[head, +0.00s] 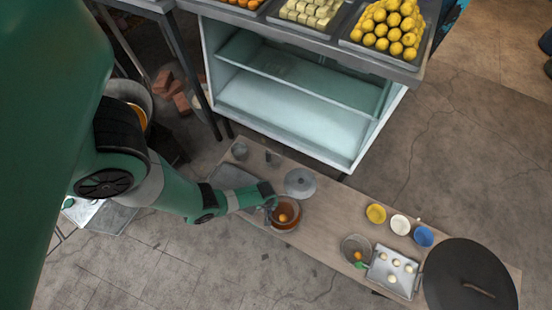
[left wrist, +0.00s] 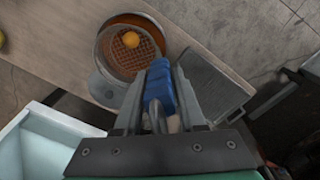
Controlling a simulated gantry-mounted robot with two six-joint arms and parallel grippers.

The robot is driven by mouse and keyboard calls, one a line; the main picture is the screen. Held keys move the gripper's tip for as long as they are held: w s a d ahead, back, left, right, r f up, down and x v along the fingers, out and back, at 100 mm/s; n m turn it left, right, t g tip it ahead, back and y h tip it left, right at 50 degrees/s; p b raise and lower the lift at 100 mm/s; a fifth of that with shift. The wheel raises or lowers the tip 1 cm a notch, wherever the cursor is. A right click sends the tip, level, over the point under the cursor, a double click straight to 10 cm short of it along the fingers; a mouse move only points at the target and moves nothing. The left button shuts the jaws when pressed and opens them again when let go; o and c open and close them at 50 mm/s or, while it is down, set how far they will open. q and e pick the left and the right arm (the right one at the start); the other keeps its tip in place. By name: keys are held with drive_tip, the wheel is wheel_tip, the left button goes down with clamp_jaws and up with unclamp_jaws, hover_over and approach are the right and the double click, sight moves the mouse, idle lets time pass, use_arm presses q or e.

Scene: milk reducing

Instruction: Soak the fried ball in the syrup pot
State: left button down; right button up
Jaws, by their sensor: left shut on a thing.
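The syrup pot (head: 287,226) stands on the low wooden bench and holds brown liquid. An orange fried ball (head: 283,217) shows inside its outline. In the left wrist view the ball (left wrist: 130,40) lies on the round wire mesh of a strainer (left wrist: 124,61), over the pot (left wrist: 152,22). I cannot tell how deep the mesh sits in the syrup. My left gripper (head: 269,198) is beside the pot; in the left wrist view its fingers (left wrist: 160,112) are shut on the strainer's blue handle (left wrist: 160,82). My right gripper is not in view.
A grey lid (head: 300,183) lies beside the pot, and a grey tray (head: 232,176) is on its left. A glass display case (head: 290,95) stands behind.

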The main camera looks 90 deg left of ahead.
use_arm(q)
wheel_tip(320, 180, down, 7)
drive_tip(key=b, duration=0.5)
drive_tip(key=shift+b, duration=0.35)
idle(6.8)
